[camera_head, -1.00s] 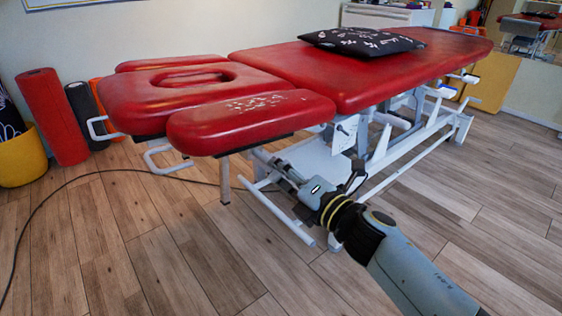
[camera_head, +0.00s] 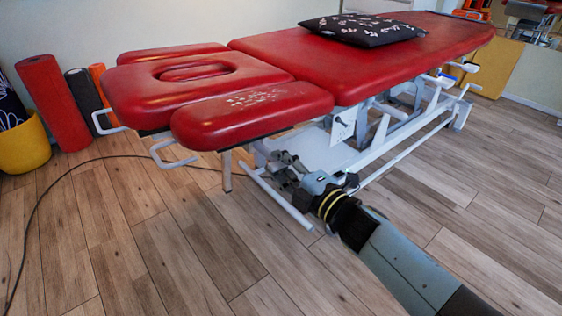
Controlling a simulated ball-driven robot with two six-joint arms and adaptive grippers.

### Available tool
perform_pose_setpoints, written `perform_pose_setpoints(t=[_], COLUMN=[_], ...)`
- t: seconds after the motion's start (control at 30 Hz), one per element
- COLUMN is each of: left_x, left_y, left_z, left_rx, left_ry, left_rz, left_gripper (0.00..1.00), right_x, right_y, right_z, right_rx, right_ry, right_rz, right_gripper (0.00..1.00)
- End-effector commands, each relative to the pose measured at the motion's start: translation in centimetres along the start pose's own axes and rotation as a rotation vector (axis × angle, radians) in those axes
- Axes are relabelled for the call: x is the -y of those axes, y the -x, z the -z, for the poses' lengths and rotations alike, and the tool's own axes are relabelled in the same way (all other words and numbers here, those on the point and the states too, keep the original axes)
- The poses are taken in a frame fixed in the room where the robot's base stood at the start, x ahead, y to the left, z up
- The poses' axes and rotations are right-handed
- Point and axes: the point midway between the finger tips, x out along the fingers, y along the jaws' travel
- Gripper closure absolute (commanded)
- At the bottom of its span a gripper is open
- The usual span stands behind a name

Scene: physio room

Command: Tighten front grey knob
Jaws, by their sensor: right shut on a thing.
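The red treatment table (camera_head: 340,64) stands on a white metal frame. My right arm comes in from the lower right. My right gripper (camera_head: 283,163) is under the front red armrest pad (camera_head: 250,113), at the frame below the table's near end. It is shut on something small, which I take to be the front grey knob. The knob itself is hidden by the fingers, so its turn cannot be seen. My left gripper is not in view.
White loop handles (camera_head: 172,160) stick out under the near end. A white floor bar (camera_head: 278,203) runs below my gripper. A dark cable (camera_head: 75,178) lies on the floor. Red and dark rollers (camera_head: 52,103) and a yellow pot (camera_head: 23,147) stand at left. The foreground floor is clear.

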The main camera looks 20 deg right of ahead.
Motion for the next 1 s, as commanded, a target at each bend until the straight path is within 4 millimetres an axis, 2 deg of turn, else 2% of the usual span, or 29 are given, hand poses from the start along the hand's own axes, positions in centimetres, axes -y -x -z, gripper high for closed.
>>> perform_pose_setpoints(t=[0.33,0.37,0.5,0.53,0.83,1.0], left_x=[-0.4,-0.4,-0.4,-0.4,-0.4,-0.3], left_y=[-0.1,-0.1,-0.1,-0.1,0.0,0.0], left_z=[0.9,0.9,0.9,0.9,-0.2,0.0], left_rx=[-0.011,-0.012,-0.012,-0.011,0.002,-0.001], left_ry=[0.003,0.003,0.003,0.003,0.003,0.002], left_rz=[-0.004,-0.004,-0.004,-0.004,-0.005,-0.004], left_gripper=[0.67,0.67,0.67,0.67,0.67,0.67], right_x=[0.2,0.2,0.1,0.1,0.1,0.2], right_y=[0.1,0.1,0.1,0.1,0.4,2.9], right_z=[-0.1,-0.1,-0.1,-0.1,-0.1,0.0], right_rx=[0.003,0.003,0.002,0.002,0.001,0.001], right_ry=[-0.001,0.000,0.000,0.000,0.000,0.000], right_rz=[0.004,0.004,0.003,0.003,0.003,0.005], right_gripper=[1.00,0.81,0.63,0.61,0.61,0.61])
